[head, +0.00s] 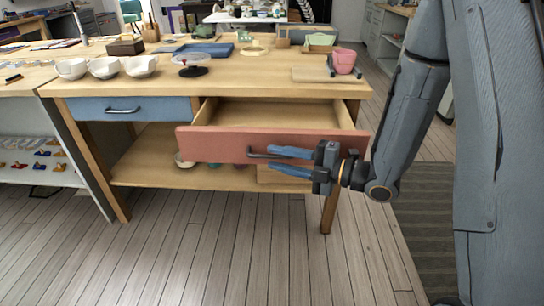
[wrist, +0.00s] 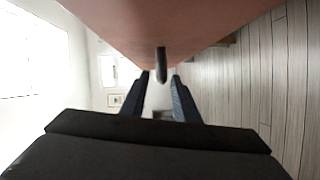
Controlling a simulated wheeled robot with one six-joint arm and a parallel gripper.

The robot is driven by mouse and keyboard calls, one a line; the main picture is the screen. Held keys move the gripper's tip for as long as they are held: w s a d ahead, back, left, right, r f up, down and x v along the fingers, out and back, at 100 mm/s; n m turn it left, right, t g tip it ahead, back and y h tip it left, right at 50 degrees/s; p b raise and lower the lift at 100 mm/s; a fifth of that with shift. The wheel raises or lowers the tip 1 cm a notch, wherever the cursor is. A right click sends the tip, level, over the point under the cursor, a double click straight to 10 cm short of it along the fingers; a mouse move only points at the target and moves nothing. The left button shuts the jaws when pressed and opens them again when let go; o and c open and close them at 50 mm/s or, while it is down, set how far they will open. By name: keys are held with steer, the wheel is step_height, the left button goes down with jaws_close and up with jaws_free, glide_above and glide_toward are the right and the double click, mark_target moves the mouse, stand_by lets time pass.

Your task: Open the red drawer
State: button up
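The red drawer (head: 222,146) is pulled well out of the wooden workbench, and its empty-looking wooden inside shows from above. Its dark bar handle (head: 262,156) is on the front face. My gripper (head: 280,161) is at the handle from the right, with its two blue fingers apart. In the wrist view the red drawer front (wrist: 180,22) fills the top. The handle (wrist: 160,64) shows there just beyond and between the tips of my open gripper (wrist: 160,78). I see a gap between the fingers and cannot tell whether either touches the handle.
A closed blue drawer (head: 145,105) is to the left. White bowls (head: 105,68), a pink cup (head: 344,60) and a blue tray (head: 208,50) stand on the workbench top (head: 240,79). A lower shelf (head: 150,170) is beneath. The floor in front is clear.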

steer(key=v, duration=0.5)
stand_by(0.4)
